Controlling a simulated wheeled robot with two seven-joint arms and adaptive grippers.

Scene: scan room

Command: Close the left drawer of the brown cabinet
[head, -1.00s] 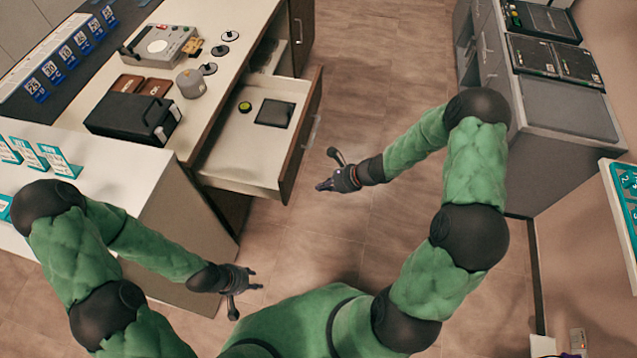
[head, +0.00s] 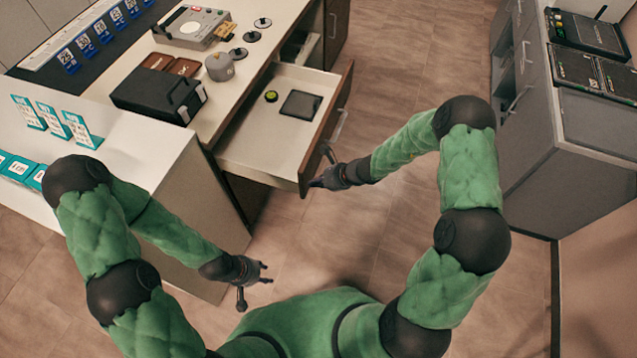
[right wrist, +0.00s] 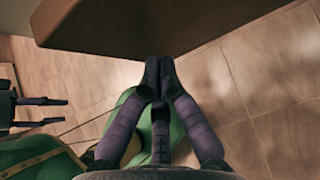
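The brown cabinet's drawer (head: 245,140) is pulled out in the head view, with a white interior and a brown front panel (head: 325,125). Inside lie a small round green-topped item (head: 271,96) and a dark flat square (head: 301,104).
A second opening (head: 300,47) shows farther along the cabinet. The countertop holds a black case (head: 158,96), a grey device (head: 195,27) and small weights. A grey cabinet (head: 560,140) stands at right. Floor (head: 420,230) between is clear.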

